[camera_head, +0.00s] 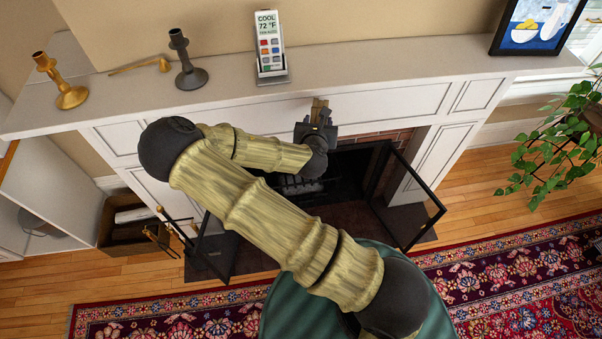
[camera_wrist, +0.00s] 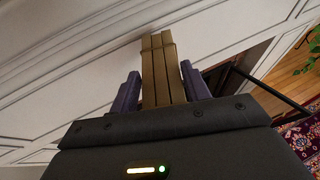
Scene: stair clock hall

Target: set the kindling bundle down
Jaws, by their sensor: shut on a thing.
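The kindling bundle (camera_wrist: 160,70) is several tan sticks tied together near the far end. In the wrist view it sits between the two purple-grey fingers of my gripper (camera_wrist: 162,92), which is shut on it. The sticks point away from the gripper toward the white fireplace front. In the head view only a small tan part of the bundle (camera_head: 318,105) shows above my gripper (camera_head: 318,122), just below the mantel's front edge. My gripper and arm hide the rest of it. I cannot tell whether the bundle touches the fireplace front.
The mantel shelf (camera_head: 350,68) holds a brass candlestick (camera_head: 60,82), a snuffer (camera_head: 140,66), a dark candlestick (camera_head: 186,62), a remote in a stand (camera_head: 269,45) and a picture (camera_head: 538,25). Its right stretch is clear. Below are the firebox with grate, an open black screen (camera_head: 408,200) and fire tools (camera_head: 172,232).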

